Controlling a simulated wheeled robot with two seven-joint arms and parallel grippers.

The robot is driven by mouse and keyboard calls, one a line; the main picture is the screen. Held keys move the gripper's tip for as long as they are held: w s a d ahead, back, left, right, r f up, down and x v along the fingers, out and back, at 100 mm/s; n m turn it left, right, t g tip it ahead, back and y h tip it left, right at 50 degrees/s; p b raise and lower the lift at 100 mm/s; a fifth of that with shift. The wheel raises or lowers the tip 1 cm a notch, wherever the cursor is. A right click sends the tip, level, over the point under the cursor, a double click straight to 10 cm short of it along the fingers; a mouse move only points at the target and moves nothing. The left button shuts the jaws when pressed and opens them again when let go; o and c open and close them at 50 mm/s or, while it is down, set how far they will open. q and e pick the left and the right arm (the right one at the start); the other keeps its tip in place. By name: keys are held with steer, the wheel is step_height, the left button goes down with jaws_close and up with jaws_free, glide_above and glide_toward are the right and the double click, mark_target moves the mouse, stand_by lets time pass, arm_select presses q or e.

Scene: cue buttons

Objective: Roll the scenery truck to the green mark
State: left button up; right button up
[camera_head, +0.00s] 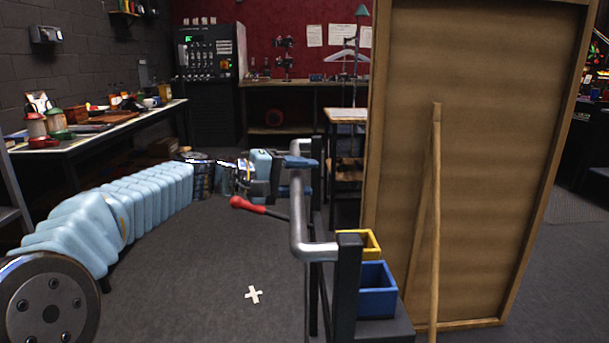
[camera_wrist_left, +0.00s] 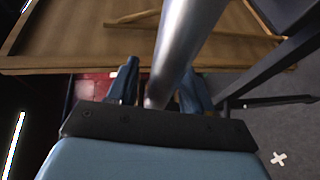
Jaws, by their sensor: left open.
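The scenery truck carries a tall brown wooden flat (camera_head: 475,150) with a diagonal wooden brace (camera_head: 430,210). A silver push bar (camera_head: 298,215) on dark posts stands at its left side; the bar also shows in the left wrist view (camera_wrist_left: 185,45). A lever with a red grip (camera_head: 247,205) sticks out beside the bar. My left gripper (camera_head: 299,161) is at the far part of the bar. In the left wrist view its blue fingers (camera_wrist_left: 160,88) are open, one on each side of the bar. No green floor mark is visible. My right gripper is not in view.
A white cross mark (camera_head: 253,295) lies on open grey floor left of the truck. Yellow (camera_head: 371,243) and blue (camera_head: 377,290) bins sit on the truck's near end. A cluttered table (camera_head: 95,130) stands left; a workbench (camera_head: 300,83) is at the back.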

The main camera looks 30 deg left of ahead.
arm_select(q)
steer(key=shift+w+d+f, duration=0.1)
steer(key=shift+w+d, duration=0.15)
steer(key=shift+w, duration=0.05)
jaws_close()
steer(key=shift+d, duration=0.15)
